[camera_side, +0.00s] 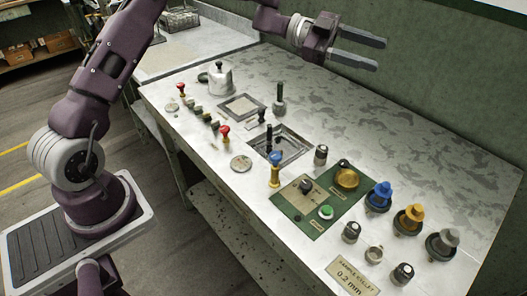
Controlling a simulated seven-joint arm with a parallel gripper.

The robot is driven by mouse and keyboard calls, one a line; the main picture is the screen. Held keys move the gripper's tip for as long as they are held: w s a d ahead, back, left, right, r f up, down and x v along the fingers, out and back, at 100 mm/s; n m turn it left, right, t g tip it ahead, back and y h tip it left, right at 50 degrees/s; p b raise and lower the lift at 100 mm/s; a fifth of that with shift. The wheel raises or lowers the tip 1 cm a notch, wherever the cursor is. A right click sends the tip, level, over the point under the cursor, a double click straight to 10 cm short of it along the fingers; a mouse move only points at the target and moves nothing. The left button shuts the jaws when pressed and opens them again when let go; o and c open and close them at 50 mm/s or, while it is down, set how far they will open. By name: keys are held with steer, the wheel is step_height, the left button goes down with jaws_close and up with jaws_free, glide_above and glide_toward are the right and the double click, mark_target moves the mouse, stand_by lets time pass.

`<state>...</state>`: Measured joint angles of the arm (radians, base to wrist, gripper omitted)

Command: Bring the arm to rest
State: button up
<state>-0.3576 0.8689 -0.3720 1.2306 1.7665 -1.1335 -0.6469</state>
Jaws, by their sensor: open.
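My gripper (372,52) shows at the top, right of the middle, held above the far side of the bench. Its two long grey fingers point right and stand apart with nothing between them. The purple arm behind it leaves the top of the picture. No object touches the gripper.
The speckled metal bench (400,135) carries small items below the gripper: a silver domed pot (220,80), a sunken square basin (291,150), a green panel (318,215) and blue, yellow and grey knobs at right. A green wall (450,75) stands close behind. The bench's far right is bare.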

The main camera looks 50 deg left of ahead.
step_height(320, 180, up, 12)
steer(key=a+f+n+t+y, duration=0.1)
steer(key=a+n+t+y, duration=0.1)
steer(key=n+t+y, duration=0.5)
steer(key=s+a+r+n+y, duration=0.2)
steer(key=s+a+n+y, duration=0.4)
steer(key=s+a+y, duration=0.4)
steer(key=s+d+f+n+g, duration=0.1)
steer(key=s+f, duration=0.3)
steer(key=s, duration=0.6)
steer(key=s+d+f+n+g+h, duration=0.1)
steer(key=s+f+g, duration=0.3)
steer(key=s, duration=0.7)
steer(key=s+d+f+n+g, duration=0.1)
steer(key=s+f+n+g, duration=0.2)
steer(key=s, duration=0.7)
step_height(320, 180, down, 3)
steer(key=shift+s+r, duration=0.1)
steer(key=shift+s, duration=0.1)
steer(key=shift+o, duration=0.3)
steer(key=shift+w, duration=0.1)
